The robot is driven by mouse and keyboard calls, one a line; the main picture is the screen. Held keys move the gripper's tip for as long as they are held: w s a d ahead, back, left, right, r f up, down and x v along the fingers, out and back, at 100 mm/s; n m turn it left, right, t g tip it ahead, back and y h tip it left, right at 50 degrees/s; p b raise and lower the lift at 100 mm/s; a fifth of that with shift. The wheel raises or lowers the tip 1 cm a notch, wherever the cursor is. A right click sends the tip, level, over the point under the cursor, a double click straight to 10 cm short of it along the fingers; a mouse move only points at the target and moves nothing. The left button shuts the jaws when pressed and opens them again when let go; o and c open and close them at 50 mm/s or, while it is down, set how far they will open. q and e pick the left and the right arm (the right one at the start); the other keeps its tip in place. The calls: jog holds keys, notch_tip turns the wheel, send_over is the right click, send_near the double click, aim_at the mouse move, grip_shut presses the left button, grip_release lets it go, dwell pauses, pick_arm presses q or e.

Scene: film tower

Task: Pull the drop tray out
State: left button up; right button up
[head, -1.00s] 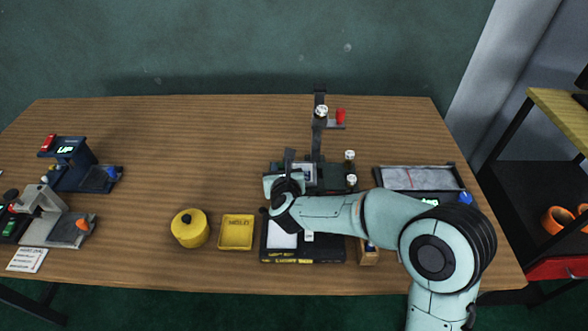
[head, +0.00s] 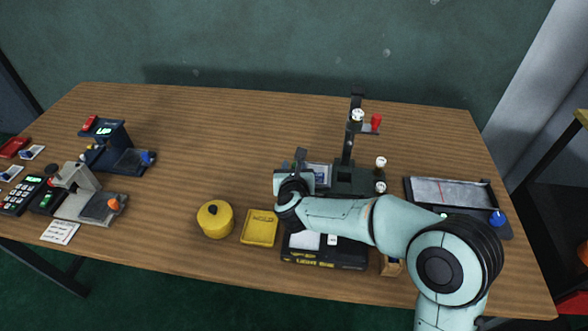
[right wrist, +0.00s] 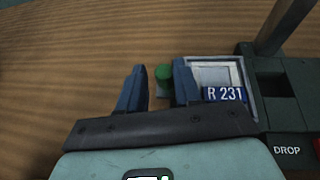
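The film tower (head: 348,150) stands at the right middle of the table in the head view. The drop tray (right wrist: 215,75) is a light, framed tray with a blue "R 231" label, at the left side of the tower's dark green base (right wrist: 288,95) marked "DROP". It also shows in the head view (head: 318,174). A green knob (right wrist: 163,76) is at its left end. My right gripper (right wrist: 158,85) has its fingers apart, with the knob showing between them, nearer the right finger; I cannot tell whether they touch. My left gripper is out of view.
In the head view, a yellow pot (head: 215,220) and yellow bin (head: 259,228) stand left of my right arm. A black light box (head: 325,259) lies under it. A tray (head: 450,193) stands right of the tower. The table's middle left is bare.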

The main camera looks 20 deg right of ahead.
jog(key=p+v, duration=0.1)
jog(key=v, duration=1.2)
jog(key=shift+r, duration=0.15)
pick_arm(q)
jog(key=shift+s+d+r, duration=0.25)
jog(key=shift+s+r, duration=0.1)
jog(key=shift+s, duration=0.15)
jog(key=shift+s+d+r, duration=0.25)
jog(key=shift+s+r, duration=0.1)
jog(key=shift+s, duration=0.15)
pick_arm(e)
jog(key=shift+s, duration=0.15)
